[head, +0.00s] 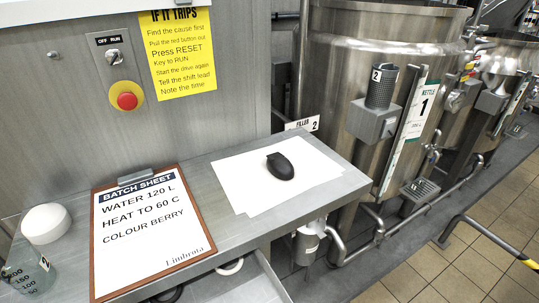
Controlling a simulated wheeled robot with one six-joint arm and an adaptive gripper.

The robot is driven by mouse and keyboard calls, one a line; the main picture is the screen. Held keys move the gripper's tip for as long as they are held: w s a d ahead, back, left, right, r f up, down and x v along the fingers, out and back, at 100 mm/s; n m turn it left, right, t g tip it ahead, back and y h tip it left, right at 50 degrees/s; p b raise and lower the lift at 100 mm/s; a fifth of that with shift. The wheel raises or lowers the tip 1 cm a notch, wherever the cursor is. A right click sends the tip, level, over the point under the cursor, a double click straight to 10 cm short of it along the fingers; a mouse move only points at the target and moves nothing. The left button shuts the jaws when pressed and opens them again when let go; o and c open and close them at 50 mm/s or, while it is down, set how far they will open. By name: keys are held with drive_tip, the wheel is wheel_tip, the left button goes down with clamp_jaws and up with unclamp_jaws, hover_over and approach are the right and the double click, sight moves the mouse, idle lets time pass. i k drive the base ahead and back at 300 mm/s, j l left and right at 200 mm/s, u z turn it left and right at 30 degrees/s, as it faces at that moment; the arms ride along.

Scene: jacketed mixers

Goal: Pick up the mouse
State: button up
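A black mouse (280,166) lies on white paper sheets (240,187) on the right part of a grey metal shelf (207,193). Nothing touches or covers the mouse from above. My gripper does not show in the head view.
A batch sheet on a brown clipboard (97,265) lies left of the paper. A white round object (46,223) and a clear measuring beaker (30,275) stand at the far left. A panel with a red button (127,101) rises behind. Steel kettles (340,70) stand right of the shelf.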

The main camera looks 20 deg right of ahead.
sight(281, 167)
drive_tip(key=i+l, duration=0.15)
drive_tip(key=l, duration=0.2)
drive_tip(key=i+l+u, duration=0.1)
drive_tip(key=l, duration=0.3)
drive_tip(key=i+l+u, duration=0.1)
drive_tip(key=l, duration=0.25)
drive_tip(key=l+u, duration=0.1)
drive_tip(key=l, duration=0.5)
drive_tip(key=k+l+u, duration=0.1)
drive_tip(key=l, duration=0.5)
drive_tip(key=k+l+u, duration=0.1)
drive_tip(key=l, duration=0.5)
drive_tip(key=k+l+u, duration=0.1)
drive_tip(key=l, duration=0.5)
drive_tip(key=k+j+u, duration=0.2)
drive_tip(key=u, duration=0.15)
drive_tip(key=k, duration=0.05)
